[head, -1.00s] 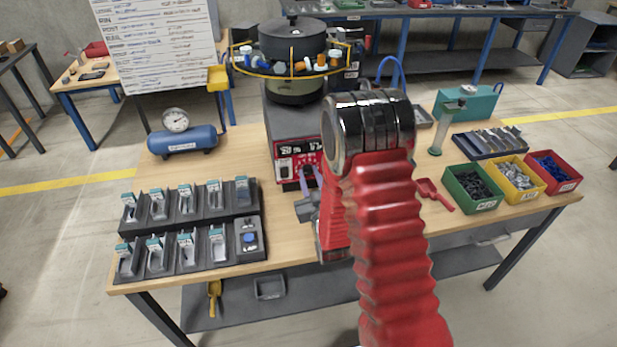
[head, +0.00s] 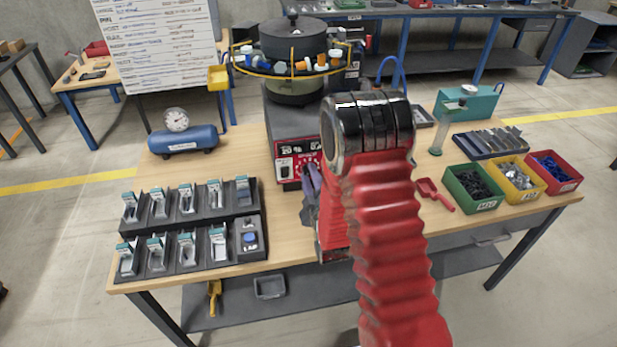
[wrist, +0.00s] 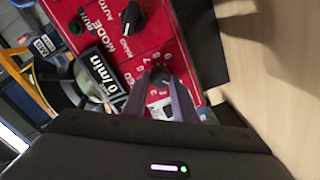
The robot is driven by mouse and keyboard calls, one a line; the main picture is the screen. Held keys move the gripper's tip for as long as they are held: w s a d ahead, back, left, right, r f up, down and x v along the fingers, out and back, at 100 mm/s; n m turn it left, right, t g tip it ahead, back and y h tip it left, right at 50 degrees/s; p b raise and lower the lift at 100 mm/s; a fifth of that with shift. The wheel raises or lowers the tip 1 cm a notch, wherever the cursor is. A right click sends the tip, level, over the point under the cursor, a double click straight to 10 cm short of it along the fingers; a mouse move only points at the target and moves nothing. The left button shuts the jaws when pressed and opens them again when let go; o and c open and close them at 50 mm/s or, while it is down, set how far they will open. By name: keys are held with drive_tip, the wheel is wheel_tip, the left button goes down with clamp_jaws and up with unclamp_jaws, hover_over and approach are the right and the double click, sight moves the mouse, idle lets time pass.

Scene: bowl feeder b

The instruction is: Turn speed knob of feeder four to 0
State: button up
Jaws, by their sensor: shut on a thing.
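The feeder has a black bowl (head: 293,40) on a dark body with a red front panel (head: 296,152). The panel fills the upper middle of the wrist view, tilted, with a black display (wrist: 104,74) showing "0/min" in part. The speed knob (wrist: 161,77) is small and dark, with printed numerals around it. My gripper (wrist: 161,82) is shut on this knob, one finger on each side, and hides part of it and its pointer. In the head view my gripper (head: 309,170) reaches the panel's lower right, mostly hidden by my arm.
A second black knob (wrist: 132,18) sits on the panel by the MODE and AUTO lettering. Black trays of small parts (head: 185,228) stand at left. A red scoop (head: 434,194) and green bin (head: 473,188) are at right.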

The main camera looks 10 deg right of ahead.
drive_tip(key=shift+a+f+n, duration=0.1)
drive_tip(key=shift+a+n, duration=0.1)
drive_tip(key=shift+n, duration=0.2)
drive_tip(key=o, duration=0.7)
drive_tip(key=shift+c, duration=0.2)
drive_tip(key=o, duration=0.4)
drive_tip(key=shift+d, duration=0.1)
